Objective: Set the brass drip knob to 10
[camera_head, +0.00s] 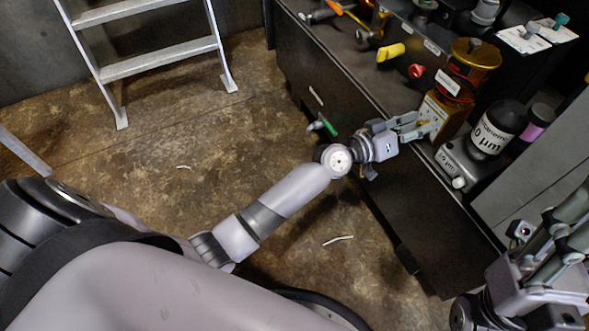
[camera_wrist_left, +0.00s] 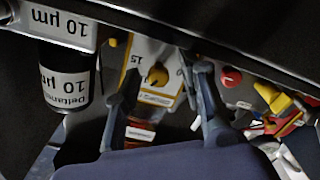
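The brass drip knob (camera_wrist_left: 157,75) shows in the left wrist view as a small round knob on a pale dial plate with "15" printed near it. The plate belongs to an amber and brass device (camera_head: 474,54) on the black bench in the head view. My left gripper (camera_head: 424,125) reaches the front of this device, and hides the knob in the head view. In the left wrist view, my left gripper (camera_wrist_left: 160,92) has its fingers apart on either side of the dial, not closed on the knob. My right gripper (camera_head: 572,225) is at the lower right, partly cut off.
A grey unit with a black labelled cylinder (camera_head: 498,128) stands right of the device. A red knob (camera_head: 416,71), a yellow handle (camera_head: 391,52) and a green handle (camera_head: 329,127) are to its left. A ladder (camera_head: 155,64) stands at the upper left.

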